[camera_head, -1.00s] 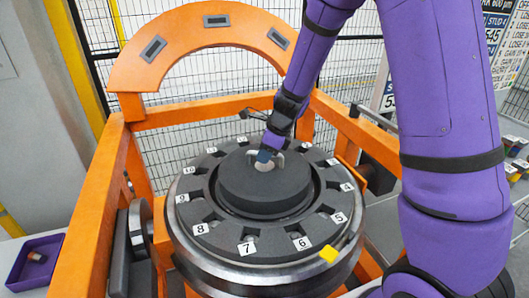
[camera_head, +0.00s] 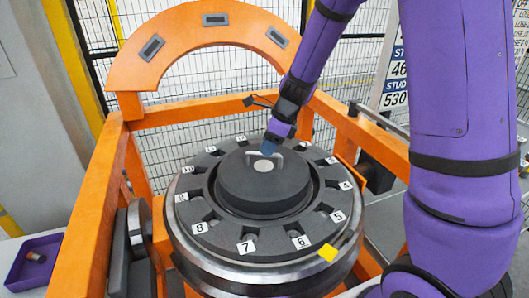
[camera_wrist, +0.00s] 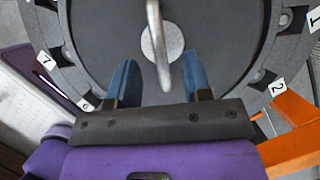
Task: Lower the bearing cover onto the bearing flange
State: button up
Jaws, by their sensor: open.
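The bearing cover (camera_head: 255,190) is a thick dark grey disc with a pale round centre and a metal loop handle (camera_head: 279,157). It sits level in the middle of the numbered bearing flange (camera_head: 217,241), with a dark ring gap around it. My gripper (camera_head: 268,147) is at the cover's handle, on its far side. In the wrist view, my gripper's blue fingers (camera_wrist: 159,78) stand apart on either side of the handle (camera_wrist: 156,40), with visible gaps. The cover (camera_wrist: 100,30) fills the view beyond them. The cover's underside is hidden.
An orange frame with an arch (camera_head: 215,22) surrounds the flange. A yellow marker (camera_head: 327,253) is on the flange's near right rim. A purple bin (camera_head: 34,260) with a small part stands at lower left. Wire mesh fencing is behind.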

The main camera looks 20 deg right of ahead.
jog(key=v, duration=0.6)
jog(key=shift+d+r, duration=0.15)
jog(key=shift+r, duration=0.15)
jog(key=shift+s, duration=0.1)
jog(key=shift+s+r, duration=0.15)
jog(key=shift+r, duration=0.1)
jog(key=s+d+r+n+t+h, duration=0.1)
jog(key=s+r+n, duration=0.3)
jog(key=s+n, duration=0.4)
jog(key=s+d+r+n+t+h, duration=0.1)
jog(key=s+r+n, duration=0.4)
jog(key=s+n, duration=0.3)
jog(key=s+d+r+n+t+h, duration=0.1)
jog(key=s+r+n, duration=0.4)
jog(key=s+n, duration=0.3)
jog(key=shift+s+d+h, duration=0.2)
jog(key=shift+s+h, duration=0.2)
jog(key=shift+s, duration=1.05)
